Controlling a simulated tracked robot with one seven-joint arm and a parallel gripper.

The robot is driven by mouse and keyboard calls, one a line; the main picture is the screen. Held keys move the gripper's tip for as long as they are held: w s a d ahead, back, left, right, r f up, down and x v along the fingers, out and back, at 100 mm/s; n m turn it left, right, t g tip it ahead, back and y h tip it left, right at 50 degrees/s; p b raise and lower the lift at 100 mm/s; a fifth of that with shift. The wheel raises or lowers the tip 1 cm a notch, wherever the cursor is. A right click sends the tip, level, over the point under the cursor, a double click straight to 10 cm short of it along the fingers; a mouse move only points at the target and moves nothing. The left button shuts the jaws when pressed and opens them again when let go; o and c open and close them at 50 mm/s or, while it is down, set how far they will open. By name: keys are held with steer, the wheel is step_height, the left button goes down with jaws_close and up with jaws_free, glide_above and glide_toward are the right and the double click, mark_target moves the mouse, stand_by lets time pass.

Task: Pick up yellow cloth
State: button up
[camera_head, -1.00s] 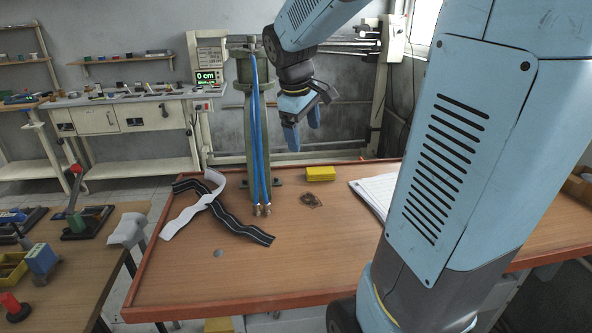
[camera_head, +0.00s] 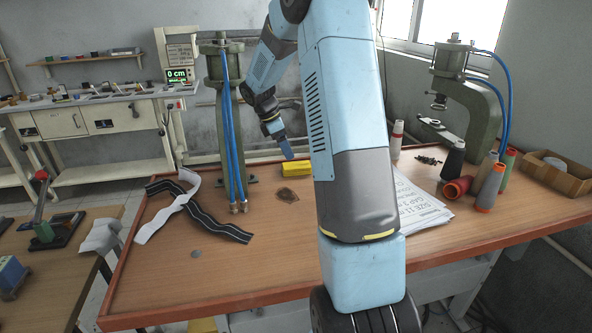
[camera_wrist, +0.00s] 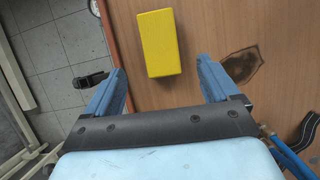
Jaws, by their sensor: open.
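A yellow block-shaped item (camera_head: 296,168) lies on the wooden workbench near its back edge. In the wrist view the yellow item (camera_wrist: 160,43) is ahead of and between my gripper's two blue fingers, apart from both. I see no other yellow thing on the bench that looks like a cloth. My gripper (camera_head: 283,143) is open and empty, above the bench and close to the yellow item. In the wrist view my gripper (camera_wrist: 160,80) shows a wide gap between its fingers.
A dark brown patch (camera_head: 287,195) lies beside the yellow item. A green press with blue hoses (camera_head: 222,120) stands to its left. Black and white strips (camera_head: 200,212) lie further left. Papers (camera_head: 420,208), spools (camera_head: 488,188) and a second press (camera_head: 488,110) are on the right.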

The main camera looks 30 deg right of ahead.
mark_target(295, 164)
steer(key=shift+x, duration=3.8)
steer(key=shift+d+f, duration=0.15)
steer(key=shift+d, duration=0.05)
steer(key=c, duration=1.1)
steer(key=shift+o, duration=0.2)
